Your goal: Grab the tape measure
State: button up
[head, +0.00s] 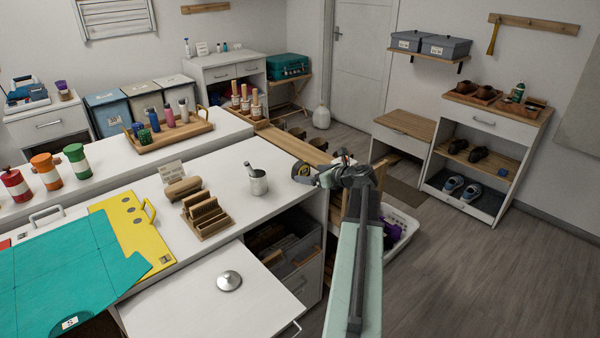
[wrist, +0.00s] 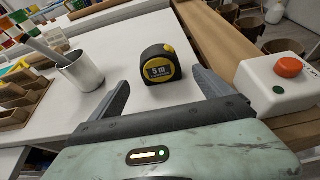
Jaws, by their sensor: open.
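The tape measure (wrist: 160,66) is black and yellow with a "5 m" label and stands upright on the white counter. In the head view the tape measure (head: 301,170) shows near the counter's right end, just left of my gripper. My gripper (wrist: 158,82) is open, with one dark finger on each side of the tape measure's line and the tape measure a little beyond or between the tips. I cannot tell the exact gap. Nothing is held. In the head view my gripper (head: 322,178) is at the counter's edge, its fingers partly hidden by my arm.
A white box with a red button (wrist: 280,80) is close on the right.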

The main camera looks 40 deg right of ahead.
aim_at(304, 172)
jog(key=shift+w+f, duration=0.3)
jog(key=shift+w, duration=0.35)
jog(key=b+x, duration=0.2)
jog(key=x, duration=0.3)
jog(key=shift+d+f, duration=0.1)
jog(key=shift+s, duration=0.1)
jog(key=c, duration=1.8)
jog(key=shift+o, duration=0.2)
jog(key=shift+r, duration=0.2)
